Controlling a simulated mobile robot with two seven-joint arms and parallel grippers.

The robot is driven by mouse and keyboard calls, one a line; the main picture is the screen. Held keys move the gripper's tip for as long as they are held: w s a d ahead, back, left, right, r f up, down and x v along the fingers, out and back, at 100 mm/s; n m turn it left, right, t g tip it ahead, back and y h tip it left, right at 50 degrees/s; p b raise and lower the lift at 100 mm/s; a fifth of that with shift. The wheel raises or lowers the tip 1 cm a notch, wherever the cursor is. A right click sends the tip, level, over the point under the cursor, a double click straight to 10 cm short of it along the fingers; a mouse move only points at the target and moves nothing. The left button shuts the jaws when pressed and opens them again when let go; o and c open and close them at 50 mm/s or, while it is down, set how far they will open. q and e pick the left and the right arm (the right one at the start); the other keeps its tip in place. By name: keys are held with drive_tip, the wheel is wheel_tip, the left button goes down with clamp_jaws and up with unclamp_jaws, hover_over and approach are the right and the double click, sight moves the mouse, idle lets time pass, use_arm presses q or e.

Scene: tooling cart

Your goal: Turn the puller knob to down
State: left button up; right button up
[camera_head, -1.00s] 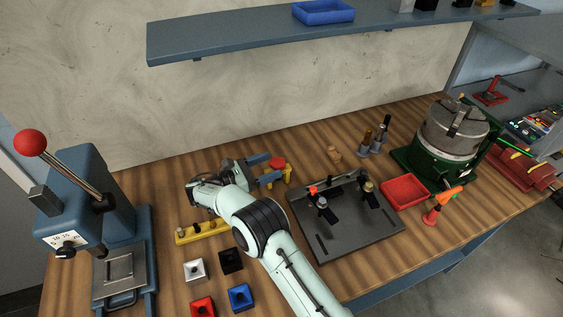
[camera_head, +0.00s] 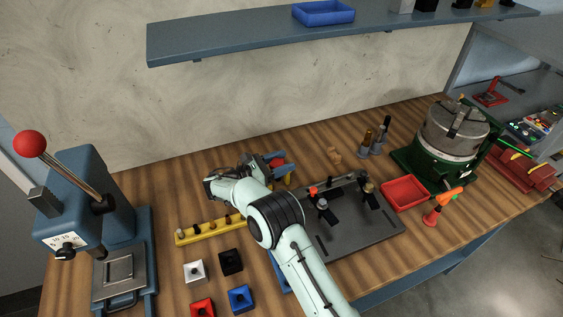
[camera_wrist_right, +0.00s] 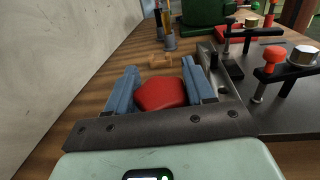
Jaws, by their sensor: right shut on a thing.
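The red puller knob (camera_head: 279,161) sits on a small yellow puller body (camera_head: 288,181) at the middle of the bench, left of the dark fixture plate. My right gripper (camera_head: 276,158) is at the knob. In the right wrist view the red knob (camera_wrist_right: 162,94) lies between the two blue fingers of the gripper (camera_wrist_right: 160,84), which is shut on it. The gripper and forearm hide much of the puller in the head view. My left gripper is not in view.
The dark fixture plate (camera_head: 345,238) with clamps stands just right of the puller. A yellow strip (camera_head: 205,232) lies in front to the left. A red tray (camera_head: 404,191) and a green-based machine (camera_head: 447,143) are farther right. Open wood lies behind the puller.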

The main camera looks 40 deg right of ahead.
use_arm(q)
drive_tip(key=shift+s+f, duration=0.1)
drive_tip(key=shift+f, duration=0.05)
use_arm(e)
drive_tip(key=n+t+b, duration=0.1)
drive_tip(key=n+t, duration=0.1)
drive_tip(key=t, duration=0.2)
drive_tip(key=n+t+b, duration=0.1)
drive_tip(key=n+t, duration=0.2)
drive_tip(key=t, duration=0.1)
drive_tip(key=shift+w+f+b, duration=0.1)
drive_tip(key=shift+w+b, duration=0.1)
drive_tip(key=shift+b, duration=0.1)
use_arm(q)
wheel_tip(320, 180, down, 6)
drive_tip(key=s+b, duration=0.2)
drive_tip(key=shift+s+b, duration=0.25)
drive_tip(key=shift+b, duration=0.1)
use_arm(e)
drive_tip(key=shift+w+a+n+t+y, duration=0.15)
drive_tip(key=shift+n+t+y, duration=0.55)
drive_tip(key=shift+n+t, duration=0.55)
drive_tip(key=shift+w+d+n+t+y, duration=0.1)
drive_tip(key=shift+n+t+y, duration=0.7)
drive_tip(key=shift+t, duration=0.85)
drive_tip(key=o, duration=1)
drive_tip(key=shift+a, duration=0.1)
